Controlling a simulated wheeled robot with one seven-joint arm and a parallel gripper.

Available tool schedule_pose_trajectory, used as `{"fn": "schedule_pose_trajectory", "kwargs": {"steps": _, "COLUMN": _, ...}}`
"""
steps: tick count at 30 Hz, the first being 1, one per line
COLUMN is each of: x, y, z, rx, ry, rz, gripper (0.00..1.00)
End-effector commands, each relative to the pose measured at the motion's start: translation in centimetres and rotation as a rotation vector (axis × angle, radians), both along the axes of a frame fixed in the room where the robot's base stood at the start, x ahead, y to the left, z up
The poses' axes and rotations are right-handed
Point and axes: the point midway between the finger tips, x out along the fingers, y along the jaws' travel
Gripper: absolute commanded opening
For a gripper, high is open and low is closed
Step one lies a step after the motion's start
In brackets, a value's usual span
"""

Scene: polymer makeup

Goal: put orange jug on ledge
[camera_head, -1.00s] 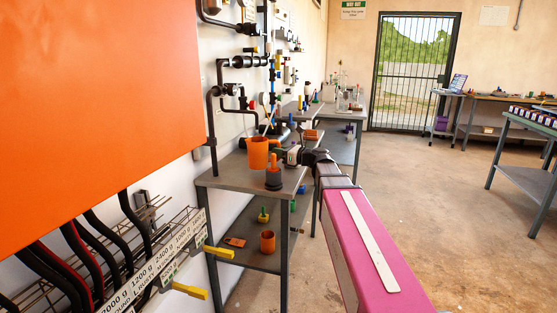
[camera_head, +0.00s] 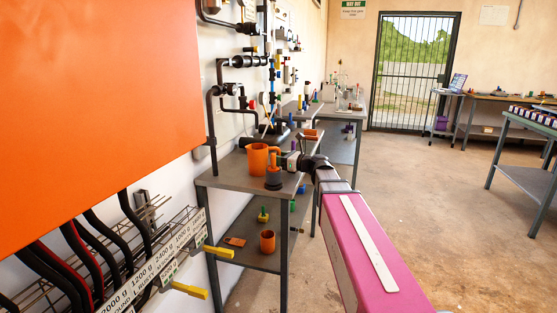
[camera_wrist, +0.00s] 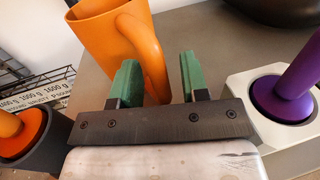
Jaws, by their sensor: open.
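The orange jug (camera_head: 257,160) stands upright on the grey table top (camera_head: 228,183) beside the wall pipes. In the wrist view the jug (camera_wrist: 100,30) is just ahead and left, and its handle (camera_wrist: 152,58) lies between my green fingers. My gripper (camera_wrist: 160,78) is open, with a finger on each side of the handle and a gap to the right finger. In the head view my gripper (camera_head: 284,160) is small and partly hidden at the jug's right. I cannot tell which surface is the ledge.
A purple-handled piece in a pale block (camera_wrist: 275,105) is close on the right. A lower shelf (camera_head: 250,254) holds an orange cup (camera_head: 267,241).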

Motion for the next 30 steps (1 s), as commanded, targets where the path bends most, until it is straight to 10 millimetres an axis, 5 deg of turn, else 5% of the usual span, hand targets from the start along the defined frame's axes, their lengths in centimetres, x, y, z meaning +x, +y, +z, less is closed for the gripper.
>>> {"fn": "schedule_pose_trajectory", "kwargs": {"steps": 5, "x": -0.8, "y": -1.3, "z": 0.2, "rx": 0.000, "ry": 0.000, "rz": -0.001, "gripper": 0.41}}
{"fn": "schedule_pose_trajectory", "kwargs": {"steps": 19, "x": -5.3, "y": -8.6, "z": 0.2, "rx": 0.000, "ry": 0.000, "rz": -0.003, "gripper": 0.41}}
{"fn": "schedule_pose_trajectory", "kwargs": {"steps": 30, "x": -6.2, "y": -10.3, "z": 0.2, "rx": 0.000, "ry": 0.000, "rz": 0.000, "gripper": 0.41}}
